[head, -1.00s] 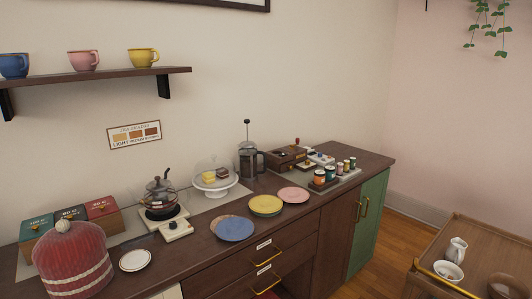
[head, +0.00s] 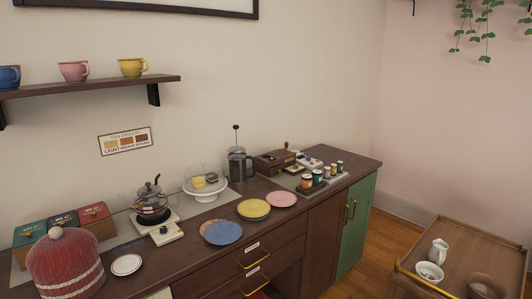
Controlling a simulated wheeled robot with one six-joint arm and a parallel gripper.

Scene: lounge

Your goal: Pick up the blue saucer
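The blue saucer (head: 222,232) lies flat near the front edge of the dark wooden counter (head: 190,262), left of the yellow saucer. Its left rim seems to overlap a brownish disc whose edge shows beside it. The yellow saucer (head: 254,208) and the pink saucer (head: 282,199) lie in a row to its right. Nothing stands on the blue saucer. My gripper is not in view.
A kettle on a burner (head: 152,204), a glass-domed cake stand (head: 206,187) and a French press (head: 237,165) stand behind the saucers. A red knitted cozy (head: 64,265) and a small white plate (head: 126,265) are at left. A wooden trolley (head: 450,255) stands at right.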

